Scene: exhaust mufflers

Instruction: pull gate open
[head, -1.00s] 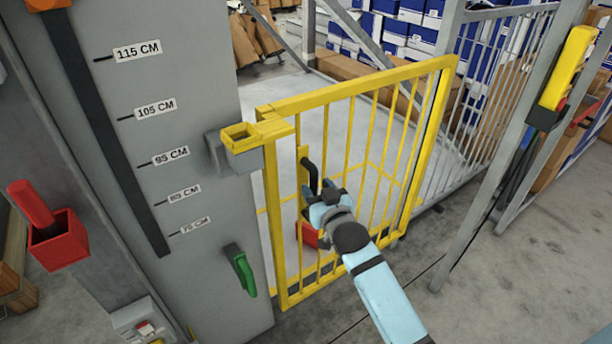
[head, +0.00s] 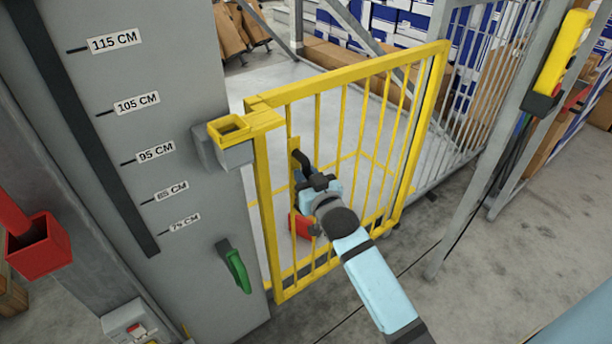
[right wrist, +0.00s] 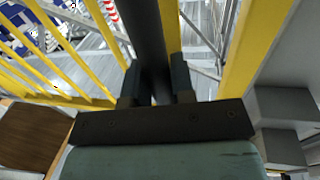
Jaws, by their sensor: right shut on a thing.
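The yellow barred gate (head: 352,85) stands between the grey height-marked post (head: 185,230) and the grey mesh fence. Its latch-side top corner is at the yellow-topped grey bracket (head: 228,140) on the post; I cannot tell whether it is still fully closed. A black handle (head: 300,157) sits on the gate's latch side. My right gripper (head: 303,177) is at the handle. In the right wrist view my right gripper (right wrist: 157,90) has its two fingers on either side of the dark handle bar (right wrist: 148,40), shut on it. My left gripper is not in view.
A green handle (head: 236,268) and a red holder (head: 38,248) are on the left. A slanted grey post with a yellow box (head: 563,52) stands at the right. Cardboard and blue-white boxes (head: 400,40) lie beyond the gate. The concrete floor at right is clear.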

